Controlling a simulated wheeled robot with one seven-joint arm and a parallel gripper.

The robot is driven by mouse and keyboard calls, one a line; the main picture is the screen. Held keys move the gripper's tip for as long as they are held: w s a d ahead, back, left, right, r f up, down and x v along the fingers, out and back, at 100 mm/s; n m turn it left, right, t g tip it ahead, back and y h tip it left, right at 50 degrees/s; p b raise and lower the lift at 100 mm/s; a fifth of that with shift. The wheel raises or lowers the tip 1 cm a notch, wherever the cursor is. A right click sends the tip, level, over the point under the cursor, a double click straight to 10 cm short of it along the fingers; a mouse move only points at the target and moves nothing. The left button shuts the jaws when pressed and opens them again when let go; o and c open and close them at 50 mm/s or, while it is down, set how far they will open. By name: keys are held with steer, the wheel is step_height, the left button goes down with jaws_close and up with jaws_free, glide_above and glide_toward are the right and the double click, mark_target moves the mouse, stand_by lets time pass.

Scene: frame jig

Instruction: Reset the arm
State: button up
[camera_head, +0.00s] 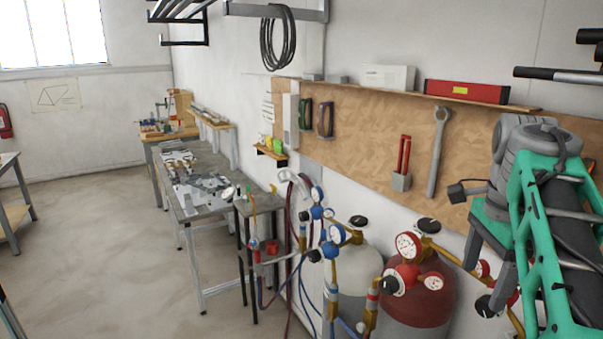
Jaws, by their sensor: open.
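A jointed grey and black assembly with a teal lattice cover fills the right edge, close to the camera. It looks like part of my own arm, folded up beside the wall. I cannot make out any gripper fingers in this view, so my gripper is not seen. Nothing is visibly held.
Gas cylinders with gauges, one red (418,301) and one pale (356,283), stand close in front. A pegboard (364,142) holds a wrench (439,150). A metal workbench (217,209) with parts runs along the wall. The floor (98,240) at left is clear.

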steer(key=s+a+f+n+t+b, duration=0.1)
steer(key=s+a+f+n+t, duration=0.1)
steer(key=a+f+n, duration=0.6)
steer(key=s+a+f+n+t+b, duration=0.2)
steer(key=s+a+f+n, duration=0.2)
steer(key=a+f+n, duration=0.4)
step_height(320, 180, down, 6)
steer(key=shift+s+a+f+n, duration=0.1)
steer(key=shift+s+a+n, duration=0.25)
steer(key=shift+n, duration=0.75)
steer(key=shift+d, duration=0.1)
steer(key=shift+c, duration=0.5)
